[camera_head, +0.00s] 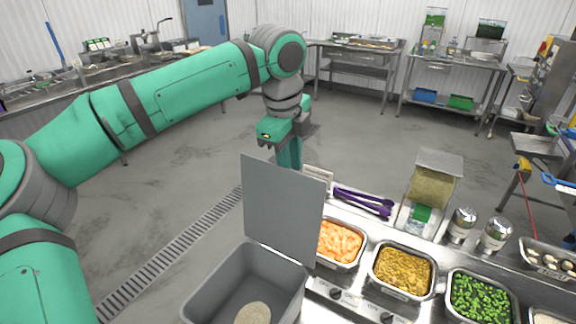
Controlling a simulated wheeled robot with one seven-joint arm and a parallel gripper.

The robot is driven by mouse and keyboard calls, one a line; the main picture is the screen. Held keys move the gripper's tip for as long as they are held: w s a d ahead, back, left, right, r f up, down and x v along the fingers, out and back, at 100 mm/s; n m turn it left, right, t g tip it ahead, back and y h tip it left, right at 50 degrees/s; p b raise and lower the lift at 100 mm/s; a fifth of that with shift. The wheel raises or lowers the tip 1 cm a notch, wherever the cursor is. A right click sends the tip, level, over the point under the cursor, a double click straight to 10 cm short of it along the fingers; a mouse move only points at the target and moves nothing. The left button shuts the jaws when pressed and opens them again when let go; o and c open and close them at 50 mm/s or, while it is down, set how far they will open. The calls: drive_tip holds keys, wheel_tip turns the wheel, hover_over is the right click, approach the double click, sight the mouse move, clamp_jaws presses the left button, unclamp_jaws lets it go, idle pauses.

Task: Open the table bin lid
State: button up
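The grey table bin (208,295) is at the bottom middle, beside the food pans. Its flat grey lid (283,208) stands about upright at the bin's far edge, so the bin is open. A pale beige round patch, perhaps rice, shows inside the bin. My green gripper (289,152) hangs pointing down just behind the lid's top edge. Its fingertips are partly hidden by the lid. I cannot tell whether it touches the lid or whether its fingers are apart.
Open floor (170,200) lies to the left.

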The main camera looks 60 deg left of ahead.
drive_tip(key=shift+w+d+f, duration=0.25)
drive_tip(key=shift+d+f, duration=0.15)
drive_tip(key=shift+d, duration=0.05)
drive_tip(key=a+v, duration=0.1)
drive_tip(key=v, duration=1)
drive_tip(key=shift+s+r, duration=0.25)
drive_tip(key=shift+s, duration=0.05)
drive_tip(key=shift+w, duration=0.1)
